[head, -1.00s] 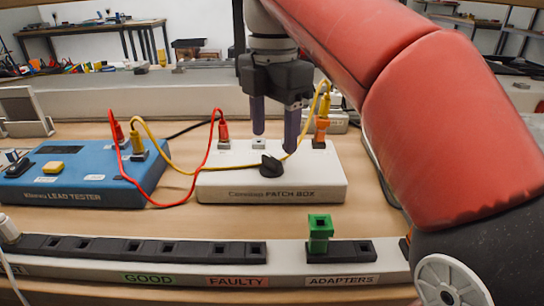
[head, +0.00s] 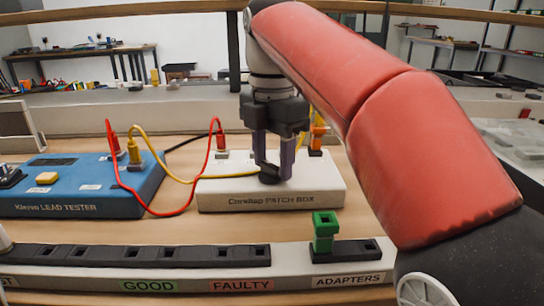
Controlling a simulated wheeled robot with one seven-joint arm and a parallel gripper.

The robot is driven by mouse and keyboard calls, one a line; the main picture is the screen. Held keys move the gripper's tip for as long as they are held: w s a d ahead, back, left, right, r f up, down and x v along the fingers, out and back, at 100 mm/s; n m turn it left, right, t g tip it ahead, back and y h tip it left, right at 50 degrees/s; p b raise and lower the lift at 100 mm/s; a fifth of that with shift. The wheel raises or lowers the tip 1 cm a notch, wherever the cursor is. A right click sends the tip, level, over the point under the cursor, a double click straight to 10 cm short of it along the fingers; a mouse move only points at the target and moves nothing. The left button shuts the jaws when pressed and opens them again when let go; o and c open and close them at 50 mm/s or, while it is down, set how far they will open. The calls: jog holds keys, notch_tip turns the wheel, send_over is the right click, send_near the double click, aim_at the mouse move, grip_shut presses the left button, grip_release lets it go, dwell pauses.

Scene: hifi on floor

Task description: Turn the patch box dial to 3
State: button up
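The white patch box (head: 330,190) sits on the wooden bench in the middle of the head view, its label facing me. Its black dial (head: 269,179) is on the top near the front edge. My gripper (head: 273,170) points down over the box with its two purple fingers apart and their tips down at the dial. The fingers partly cover the dial, so I cannot tell whether they press on it. The dial's pointer setting and scale marks cannot be read.
The blue lead tester (head: 70,195) stands to the left. A red lead (head: 178,212) and a yellow lead (head: 190,182) run from it to the patch box. In front is a labelled rack (head: 180,284) with a green adapter (head: 325,230). My red arm covers the right side.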

jog(key=c, duration=0.6)
jog(key=shift+c, duration=0.2)
jog(key=shift+r+m+p, duration=0.1)
jog(key=shift+m+p, duration=0.2)
jog(key=shift+p, duration=0.05)
jog(key=shift+m+p, duration=0.45)
jog(key=shift+m, duration=0.15)
jog(key=m+p, duration=0.1)
jog(key=m, duration=0.1)
jog(key=shift+s+m, duration=0.1)
jog(key=shift+m, duration=0.2)
jog(key=m, duration=0.5)
jog(key=shift+s, duration=0.1)
jog(key=m, duration=0.6)
jog(key=shift+s, duration=0.1)
jog(key=shift+m, duration=0.4)
